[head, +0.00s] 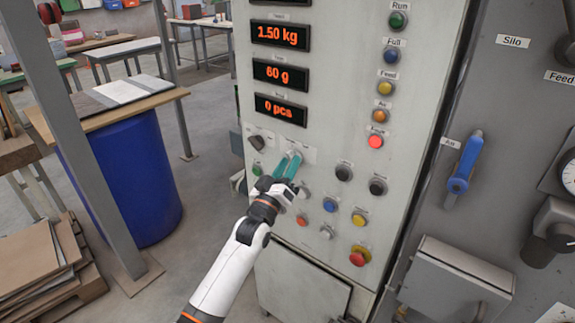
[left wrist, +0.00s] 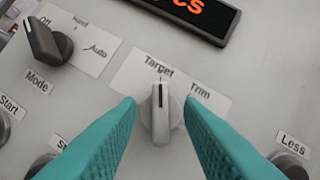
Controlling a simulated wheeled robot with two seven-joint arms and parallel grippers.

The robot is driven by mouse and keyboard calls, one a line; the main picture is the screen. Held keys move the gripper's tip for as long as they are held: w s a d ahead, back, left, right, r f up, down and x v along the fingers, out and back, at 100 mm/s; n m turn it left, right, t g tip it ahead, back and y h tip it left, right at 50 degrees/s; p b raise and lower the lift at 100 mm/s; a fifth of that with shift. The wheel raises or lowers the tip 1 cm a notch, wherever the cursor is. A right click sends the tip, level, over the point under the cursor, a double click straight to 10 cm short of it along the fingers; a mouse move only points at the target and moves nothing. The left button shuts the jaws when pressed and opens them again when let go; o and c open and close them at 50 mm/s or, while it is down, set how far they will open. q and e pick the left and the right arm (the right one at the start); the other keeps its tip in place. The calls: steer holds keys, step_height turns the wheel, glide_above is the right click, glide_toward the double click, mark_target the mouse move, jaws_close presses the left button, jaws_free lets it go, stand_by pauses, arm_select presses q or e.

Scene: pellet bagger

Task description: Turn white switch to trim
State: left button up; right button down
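The white switch (left wrist: 160,118) is a white rotary knob with a black pointer line, on the grey control panel (head: 330,130). In the left wrist view its pointer is toward the word Target (left wrist: 158,66); the word Trim (left wrist: 200,91) is to the right of that. My left gripper (head: 289,160) has teal fingers, which stand at the panel. In the left wrist view the fingers (left wrist: 159,103) are apart, one on each side of the knob, with small gaps visible. In the head view the fingers hide the knob. My right gripper is not in view.
A black Mode knob (left wrist: 50,45) sits to the left of the white switch. A Less button (left wrist: 288,163) is at lower right. Red displays (head: 280,108) are above. Several coloured buttons and a red emergency stop (head: 359,256) are on the panel. A blue drum (head: 125,175) stands at left.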

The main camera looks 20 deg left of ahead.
arm_select(q)
jaws_close()
